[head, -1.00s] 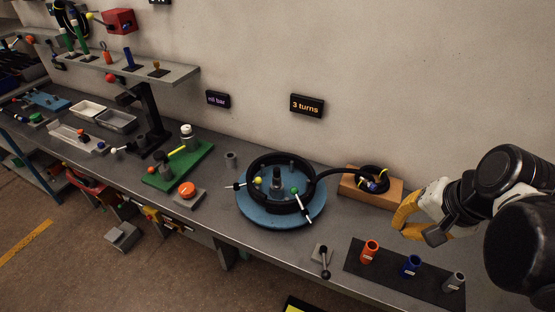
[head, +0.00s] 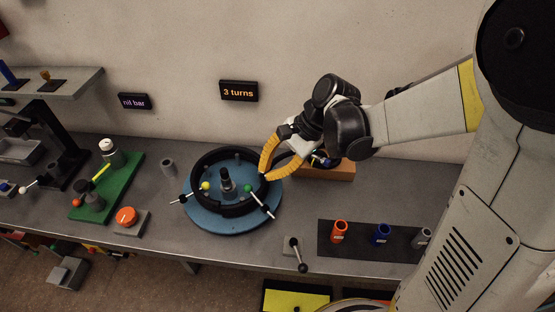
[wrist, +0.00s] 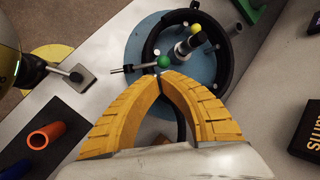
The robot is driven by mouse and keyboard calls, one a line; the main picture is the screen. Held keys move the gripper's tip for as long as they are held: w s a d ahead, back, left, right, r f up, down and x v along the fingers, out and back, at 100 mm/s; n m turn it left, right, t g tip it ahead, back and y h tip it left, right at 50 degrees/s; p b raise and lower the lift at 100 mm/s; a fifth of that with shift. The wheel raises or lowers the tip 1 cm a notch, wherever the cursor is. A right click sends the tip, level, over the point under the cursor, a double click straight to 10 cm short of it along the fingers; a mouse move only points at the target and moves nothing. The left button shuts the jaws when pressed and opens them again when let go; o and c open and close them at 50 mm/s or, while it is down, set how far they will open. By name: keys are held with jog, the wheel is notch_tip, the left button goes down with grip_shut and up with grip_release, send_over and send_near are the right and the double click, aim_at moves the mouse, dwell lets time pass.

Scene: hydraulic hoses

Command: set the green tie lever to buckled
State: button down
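The green tie lever has a green ball (head: 248,188) and a pale arm with a dark tip, slanting down-right over the front right rim of the blue round base (head: 215,222). In the wrist view, the green ball (wrist: 165,61) lies just beyond my fingertips, with its arm pointing left. A black hose ring (head: 205,160) is coiled on the base around a central post. My gripper (head: 263,176) has yellow-orange fingers and is at the ring's right side, above the base. In the wrist view, the fingertips (wrist: 162,76) meet with nothing between them. I cannot tell whether they touch the lever.
A yellow-ball lever (head: 206,186) sits on the ring's left front. A wooden block (head: 330,171) with hose stands behind right. A small black-handled lever (head: 297,250) and a dark mat (head: 330,248) with orange, blue and grey cups lie in front right. A "3 turns" sign hangs behind.

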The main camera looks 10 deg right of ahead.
aim_at(259, 201)
jog(key=b+x, duration=0.1)
jog(key=x, duration=0.4)
jog(key=shift+a+f+b, duration=0.2)
jog(key=shift+f+b, duration=0.1)
jog(key=shift+b, duration=0.1)
